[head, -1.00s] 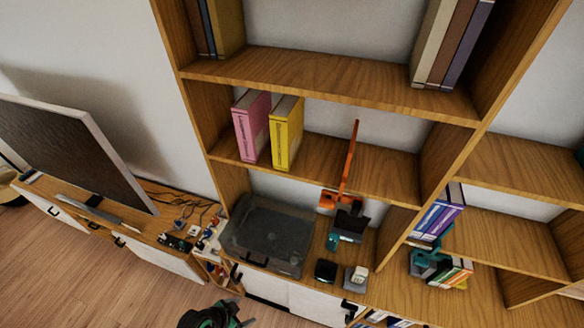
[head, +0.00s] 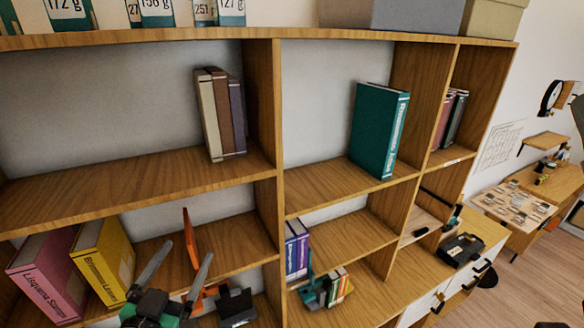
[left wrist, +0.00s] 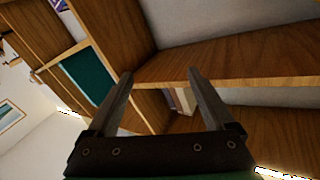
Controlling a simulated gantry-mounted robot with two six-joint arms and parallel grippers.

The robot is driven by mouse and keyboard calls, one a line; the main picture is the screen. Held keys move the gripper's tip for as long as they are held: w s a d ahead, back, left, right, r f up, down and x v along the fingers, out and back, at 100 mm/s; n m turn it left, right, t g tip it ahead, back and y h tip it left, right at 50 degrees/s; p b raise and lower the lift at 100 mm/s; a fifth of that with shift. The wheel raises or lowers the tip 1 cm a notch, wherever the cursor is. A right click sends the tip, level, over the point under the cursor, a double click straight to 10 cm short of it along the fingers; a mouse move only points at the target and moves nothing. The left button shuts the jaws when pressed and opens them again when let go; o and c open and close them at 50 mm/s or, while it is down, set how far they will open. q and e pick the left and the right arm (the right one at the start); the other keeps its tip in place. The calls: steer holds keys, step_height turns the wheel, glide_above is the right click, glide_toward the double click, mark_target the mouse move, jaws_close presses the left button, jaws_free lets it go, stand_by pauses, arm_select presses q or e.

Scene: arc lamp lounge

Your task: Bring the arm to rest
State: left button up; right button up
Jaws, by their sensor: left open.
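My left gripper (head: 176,275) shows at the lower left of the head view, in front of the shelving. Its two fingers are spread apart with nothing between them. In the left wrist view the same gripper (left wrist: 160,85) is open and empty, with shelf boards beyond it. My right gripper is not in view.
A wooden bookcase (head: 225,182) fills most of the head view. A pink book (head: 48,275) and a yellow book (head: 104,262) stand near my left gripper. An orange upright object (head: 192,240) is just behind it. A large teal book (head: 378,132) stands further right.

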arm_select(q)
steer(key=s+d+r+t+h, duration=0.1)
steer(key=d+r+t, duration=0.1)
steer(key=r, duration=0.5)
steer(key=s+d+r+t, duration=0.1)
steer(key=s+r+t, duration=0.1)
steer(key=r, duration=0.5)
steer(key=s+r+n+t, duration=0.1)
steer(key=s+r+t, duration=0.1)
steer(key=s+r, duration=0.4)
steer(key=s+d+r+n+t, duration=0.1)
steer(key=s+r+t, duration=0.2)
steer(key=s+r, duration=0.3)
step_height(320, 180, up, 5)
steer(key=shift+d+r+n+h, duration=0.15)
steer(key=shift+d+n+h, duration=0.15)
steer(key=shift+n, duration=0.1)
